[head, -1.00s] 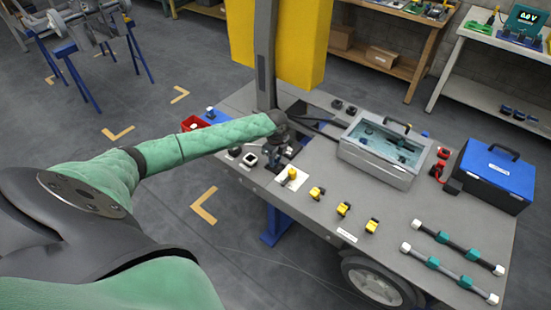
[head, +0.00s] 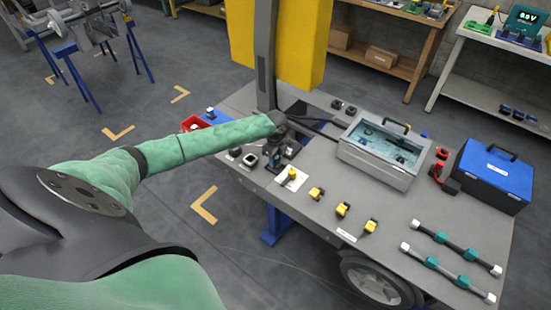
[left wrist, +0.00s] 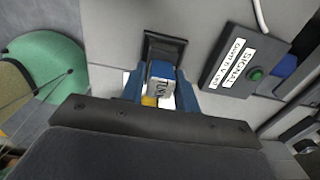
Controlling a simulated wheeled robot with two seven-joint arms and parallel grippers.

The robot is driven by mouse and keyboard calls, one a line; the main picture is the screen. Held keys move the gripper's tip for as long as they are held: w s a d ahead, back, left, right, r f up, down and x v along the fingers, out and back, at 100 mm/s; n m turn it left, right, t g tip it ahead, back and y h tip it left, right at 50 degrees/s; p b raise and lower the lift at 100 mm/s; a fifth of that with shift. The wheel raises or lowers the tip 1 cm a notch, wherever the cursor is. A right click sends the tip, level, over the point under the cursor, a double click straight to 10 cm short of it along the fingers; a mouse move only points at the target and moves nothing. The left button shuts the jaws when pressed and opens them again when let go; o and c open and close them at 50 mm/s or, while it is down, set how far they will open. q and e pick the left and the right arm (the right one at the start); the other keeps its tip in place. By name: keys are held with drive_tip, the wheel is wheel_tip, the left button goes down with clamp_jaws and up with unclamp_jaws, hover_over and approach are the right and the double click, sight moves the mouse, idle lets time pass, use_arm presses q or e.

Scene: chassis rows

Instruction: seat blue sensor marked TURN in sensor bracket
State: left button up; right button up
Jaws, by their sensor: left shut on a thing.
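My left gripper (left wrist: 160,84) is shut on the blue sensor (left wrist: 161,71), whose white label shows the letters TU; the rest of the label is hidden. A yellow part shows at the sensor's near end. A dark square frame, apparently the sensor bracket (left wrist: 163,43), is just beyond the sensor in the left wrist view. I cannot tell whether the sensor is inside it or only in front of it. In the head view my left gripper (head: 273,158) is low over the grey bench top, and its wrist hides the sensor and bracket. My right gripper is not in view.
A dark box with a SIGNAL label and green button (left wrist: 256,73) stands right of the bracket. On the bench (head: 290,215) are several yellow-and-black parts (head: 342,209), a clear-lidded case (head: 380,155), a blue box (head: 494,175) and two dark rods (head: 455,245). A red bin (head: 194,124) is behind my forearm.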

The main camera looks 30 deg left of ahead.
use_arm(q)
drive_tip(key=shift+f+b, duration=0.35)
drive_tip(key=shift+f, duration=0.65)
drive_tip(key=shift+s+f, duration=0.1)
drive_tip(key=shift+f, duration=0.1)
idle(0.5)
